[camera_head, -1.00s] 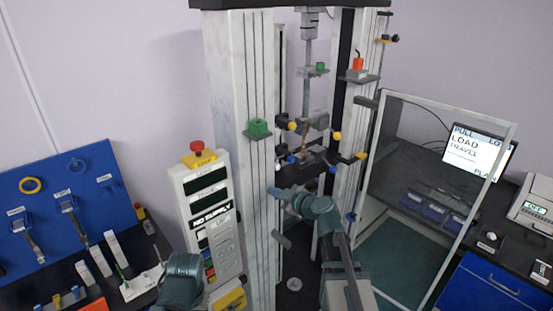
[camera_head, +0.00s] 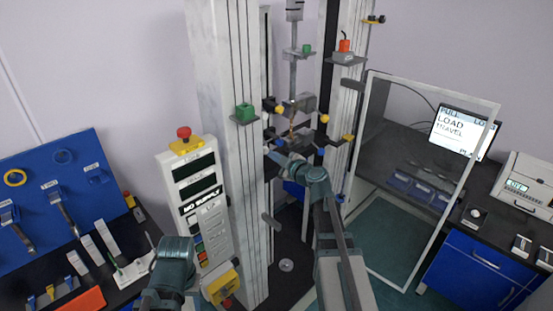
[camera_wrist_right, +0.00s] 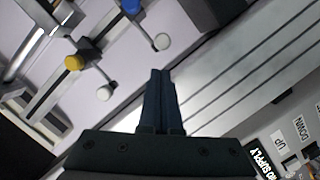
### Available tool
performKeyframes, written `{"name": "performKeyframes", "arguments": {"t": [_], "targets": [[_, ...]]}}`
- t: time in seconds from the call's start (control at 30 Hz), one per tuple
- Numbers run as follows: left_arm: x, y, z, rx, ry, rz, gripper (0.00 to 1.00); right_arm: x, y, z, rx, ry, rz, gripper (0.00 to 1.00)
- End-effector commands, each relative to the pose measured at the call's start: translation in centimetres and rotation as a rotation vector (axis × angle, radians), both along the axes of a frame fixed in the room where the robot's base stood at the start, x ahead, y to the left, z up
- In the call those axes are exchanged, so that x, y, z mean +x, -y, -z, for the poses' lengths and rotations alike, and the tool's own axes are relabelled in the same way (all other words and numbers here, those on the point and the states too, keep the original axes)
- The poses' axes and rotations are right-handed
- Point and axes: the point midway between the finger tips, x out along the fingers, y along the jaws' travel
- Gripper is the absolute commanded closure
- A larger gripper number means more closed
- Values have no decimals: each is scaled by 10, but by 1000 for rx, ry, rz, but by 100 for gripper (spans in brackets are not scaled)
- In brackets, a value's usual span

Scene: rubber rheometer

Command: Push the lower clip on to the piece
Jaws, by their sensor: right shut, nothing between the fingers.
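The piece (camera_head: 293,128) is a thin tan strip upright between the machine's columns. Clip arms with yellow and blue or pale knobs surround it. The lower clip (camera_head: 313,143) is a dark bar with a blue knob (camera_head: 280,142) at its left; whether it touches the piece is too small to tell. My right gripper (camera_head: 270,152) is shut and empty, its tip close to the lower knobs. My left fingers are not visible.
The white left column (camera_head: 226,75) stands beside my right gripper. A control panel (camera_head: 196,195) is at left. A clear framed door (camera_head: 375,170) stands open at right.

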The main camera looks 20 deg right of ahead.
Motion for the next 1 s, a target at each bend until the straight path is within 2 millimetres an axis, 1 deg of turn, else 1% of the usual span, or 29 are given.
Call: {"name": "performKeyframes", "arguments": {"t": [0.03,0.1,0.2,0.33,0.5,0.87,0.97,1.0], "targets": [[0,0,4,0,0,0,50,14,-1,3,0,1,-1,100],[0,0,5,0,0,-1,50,25,-4,5,1,0,-1,100],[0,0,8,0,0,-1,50,39,-7,8,1,0,-1,100],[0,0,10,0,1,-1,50,51,-11,10,0,0,0,100],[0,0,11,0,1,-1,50,59,-13,11,1,0,0,100],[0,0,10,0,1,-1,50,59,-13,11,1,0,0,100],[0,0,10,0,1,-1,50,63,-7,10,1,0,2,100],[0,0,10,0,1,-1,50,65,-2,10,1,0,3,100]]}}
